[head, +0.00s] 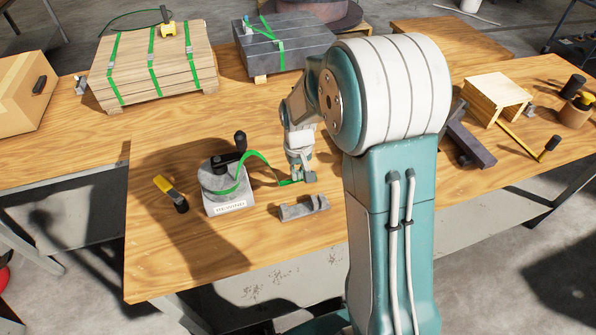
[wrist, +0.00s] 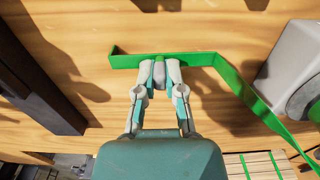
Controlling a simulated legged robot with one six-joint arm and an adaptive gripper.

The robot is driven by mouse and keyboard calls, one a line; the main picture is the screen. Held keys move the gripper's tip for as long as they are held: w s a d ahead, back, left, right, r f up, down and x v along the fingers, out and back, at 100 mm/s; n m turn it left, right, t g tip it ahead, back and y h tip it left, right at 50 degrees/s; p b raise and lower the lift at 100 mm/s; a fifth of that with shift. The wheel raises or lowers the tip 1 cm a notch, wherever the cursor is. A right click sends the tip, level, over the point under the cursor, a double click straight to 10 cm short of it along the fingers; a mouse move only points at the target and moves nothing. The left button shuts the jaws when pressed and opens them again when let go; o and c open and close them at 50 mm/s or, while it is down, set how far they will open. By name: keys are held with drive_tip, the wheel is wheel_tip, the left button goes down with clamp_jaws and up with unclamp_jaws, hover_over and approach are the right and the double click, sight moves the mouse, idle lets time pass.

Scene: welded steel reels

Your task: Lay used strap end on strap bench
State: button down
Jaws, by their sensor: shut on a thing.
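The green strap (head: 256,157) rises in an arch from a grey labelled block (head: 228,203) with a black crank and comes down to my gripper (head: 298,177). In the wrist view my gripper (wrist: 159,72) is shut on the strap (wrist: 236,82) near its end. A short free end with a bent tip sticks out to the left of the fingers there. The strap looks low over the wooden bench (head: 160,255); I cannot tell whether it touches the wood. The grey block (wrist: 295,62) shows in part at the right of the wrist view.
A small grey notched bracket (head: 304,208) lies in front of my gripper. A yellow-and-black tool (head: 171,193) lies left of the block. Strapped planks (head: 153,65) and a dark strapped stack (head: 283,45) stand behind. A dark steel bar (head: 467,140) and wooden stand (head: 495,98) are at right.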

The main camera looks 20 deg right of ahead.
drive_tip(key=c, duration=0.7)
unclamp_jaws()
drive_tip(key=shift+o, duration=0.2)
drive_tip(key=shift+r, duration=2.9)
